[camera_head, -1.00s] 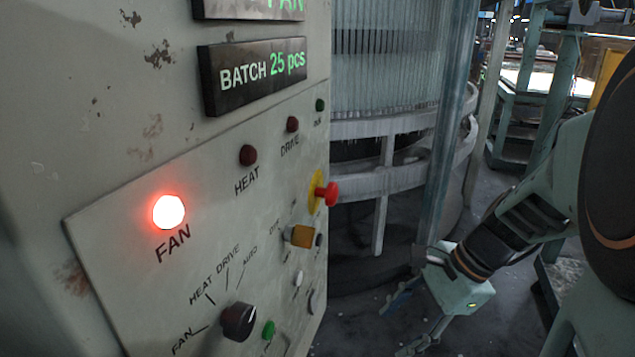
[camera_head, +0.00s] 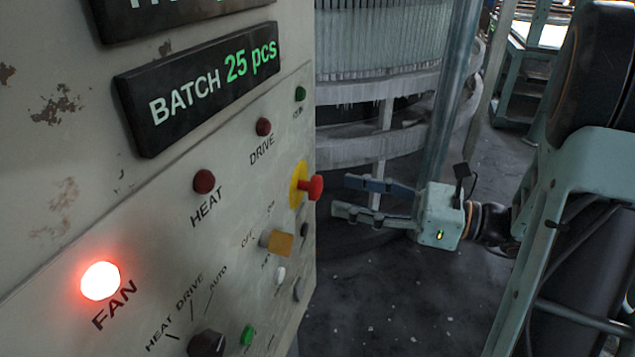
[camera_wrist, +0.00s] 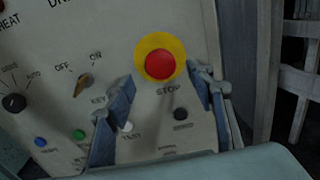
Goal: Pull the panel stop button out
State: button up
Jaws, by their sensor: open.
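The stop button (camera_head: 315,187) is a red mushroom head on a yellow round plate (camera_head: 298,185), at the right edge of the control panel. In the wrist view the red button (camera_wrist: 159,65) sits ahead of the fingers, above the word STOP. My gripper (camera_head: 347,196) is open and empty, to the right of the button and pointing at the panel, with a gap between fingertips and button. In the wrist view my gripper (camera_wrist: 163,82) has one finger on each side, a little below the button. Whether the button is pressed in cannot be told.
The yellow OFF/ON switch (camera_head: 277,242) sticks out below the button. A black selector knob (camera_head: 206,343) and a green button (camera_head: 247,335) sit lower left. The FAN lamp (camera_head: 101,281) glows red. A ribbed round machine (camera_head: 380,45) stands behind my gripper.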

aim_at(321, 189)
jog(key=p+x, duration=0.1)
jog(key=x, duration=0.6)
